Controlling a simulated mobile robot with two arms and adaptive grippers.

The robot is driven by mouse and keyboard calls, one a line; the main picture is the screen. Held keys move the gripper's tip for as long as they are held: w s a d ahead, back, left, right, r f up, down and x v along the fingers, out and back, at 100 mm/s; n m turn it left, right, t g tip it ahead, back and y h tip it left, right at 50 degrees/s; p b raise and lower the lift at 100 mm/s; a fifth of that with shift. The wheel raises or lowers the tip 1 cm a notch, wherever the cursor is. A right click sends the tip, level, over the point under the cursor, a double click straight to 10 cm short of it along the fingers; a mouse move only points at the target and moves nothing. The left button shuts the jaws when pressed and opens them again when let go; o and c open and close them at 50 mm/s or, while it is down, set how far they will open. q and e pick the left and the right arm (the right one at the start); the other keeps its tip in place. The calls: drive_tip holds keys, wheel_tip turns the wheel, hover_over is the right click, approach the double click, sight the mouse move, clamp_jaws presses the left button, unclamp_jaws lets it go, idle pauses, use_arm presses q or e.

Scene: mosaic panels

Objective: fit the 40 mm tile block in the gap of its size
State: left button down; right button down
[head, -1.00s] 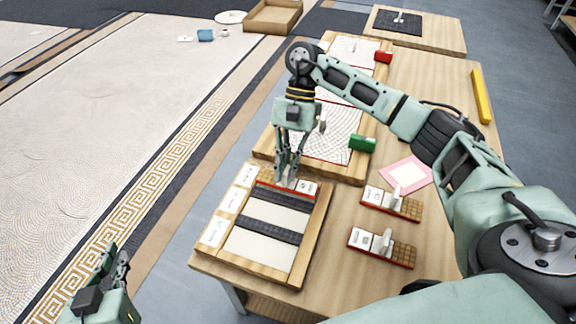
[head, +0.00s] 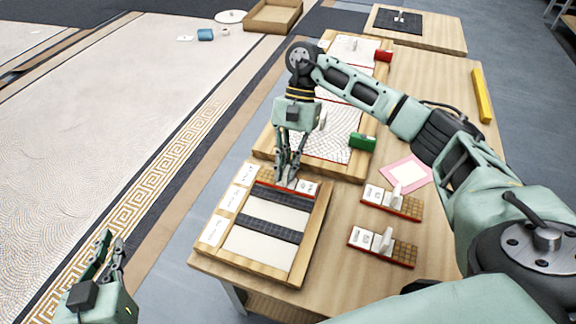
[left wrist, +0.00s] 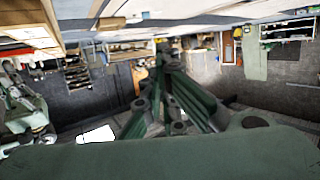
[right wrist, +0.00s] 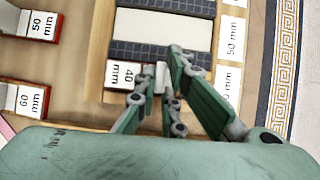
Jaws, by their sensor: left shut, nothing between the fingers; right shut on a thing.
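The 40 mm tile block, with brown tiles, a red side and a white label (head: 307,187), is at the far end of the wooden-framed panel (head: 313,240). Its label also shows in the right wrist view (right wrist: 122,74). My right gripper (head: 287,182) points down and is shut on the block's pale upright grip (right wrist: 160,76). The red side shows above the dark tile band, so I cannot tell whether the block sits fully down. The fingers hide part of it. My left gripper (head: 112,248) is shut and empty, away from the table at lower left.
Two more blocks, marked 60 mm (right wrist: 28,98) and 50 mm (right wrist: 42,26), stand on the table right of the panel. Pale gaps (head: 273,219) lie between dark bands.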

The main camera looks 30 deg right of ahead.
drive_tip(key=shift+f+b, duration=0.45)
drive_tip(key=c, duration=1.8)
unclamp_jaws()
drive_tip(key=shift+o, duration=0.2)
drive_tip(key=shift+r, duration=0.15)
use_arm(q)
drive_tip(key=r, duration=0.1)
drive_tip(key=r+t, duration=0.1)
drive_tip(key=w+d+r+t, duration=0.1)
drive_tip(key=r, duration=0.1)
drive_tip(key=shift+r+h, duration=0.1)
drive_tip(key=shift+h, duration=0.3)
use_arm(e)
drive_tip(key=v, duration=1.1)
drive_tip(key=shift+w+d+r, duration=0.2)
drive_tip(key=shift+r, duration=0.05)
drive_tip(key=shift+r, duration=0.1)
